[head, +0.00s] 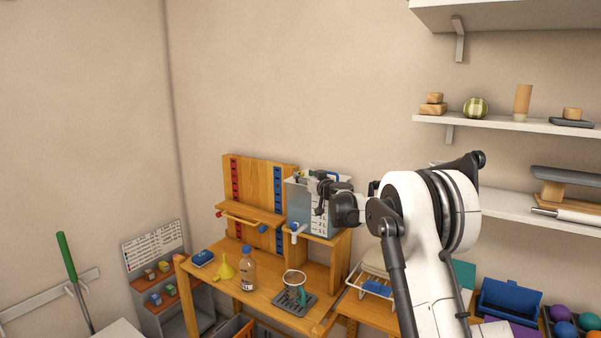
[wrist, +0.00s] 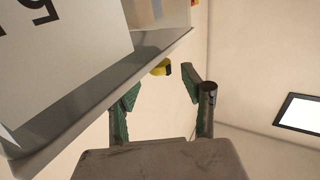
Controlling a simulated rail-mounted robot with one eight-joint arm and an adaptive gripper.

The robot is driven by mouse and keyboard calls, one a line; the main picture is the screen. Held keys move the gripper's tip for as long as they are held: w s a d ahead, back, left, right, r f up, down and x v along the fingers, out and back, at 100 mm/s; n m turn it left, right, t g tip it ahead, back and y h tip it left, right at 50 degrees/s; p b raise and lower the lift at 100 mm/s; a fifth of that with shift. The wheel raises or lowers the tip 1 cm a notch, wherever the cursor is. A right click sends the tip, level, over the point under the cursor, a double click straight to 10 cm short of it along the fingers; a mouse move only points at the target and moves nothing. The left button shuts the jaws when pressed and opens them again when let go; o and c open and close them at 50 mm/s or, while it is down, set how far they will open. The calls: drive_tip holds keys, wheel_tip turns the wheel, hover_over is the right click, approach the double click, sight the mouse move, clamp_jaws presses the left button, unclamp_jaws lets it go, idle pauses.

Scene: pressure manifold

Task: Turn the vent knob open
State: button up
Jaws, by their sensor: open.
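The pressure manifold (head: 305,207) is a grey box with a printed front panel, standing on the wooden bench stand. A blue part (head: 331,175) shows at its top right, and a white tap with a blue end (head: 297,231) sticks out below. My gripper (head: 318,187) is at the box's upper right and covers part of it. In the wrist view my gripper (wrist: 163,84) is open and empty. A small yellow and black part (wrist: 161,69), possibly the vent knob, shows beyond the fingertips near the panel edge (wrist: 100,90). I cannot tell which part is the vent knob.
A bottle (head: 247,270), yellow funnel (head: 225,268) and glass beaker (head: 294,283) stand on the bench below. A wooden pegboard (head: 262,180) rises left of the manifold. Wall shelves (head: 500,122) hang at the right. Air above the manifold is clear.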

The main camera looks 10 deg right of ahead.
sight(302, 174)
drive_tip(key=shift+p+x, duration=0.3)
drive_tip(key=shift+x, duration=1.55)
drive_tip(key=shift+c, duration=0.5)
clamp_jaws()
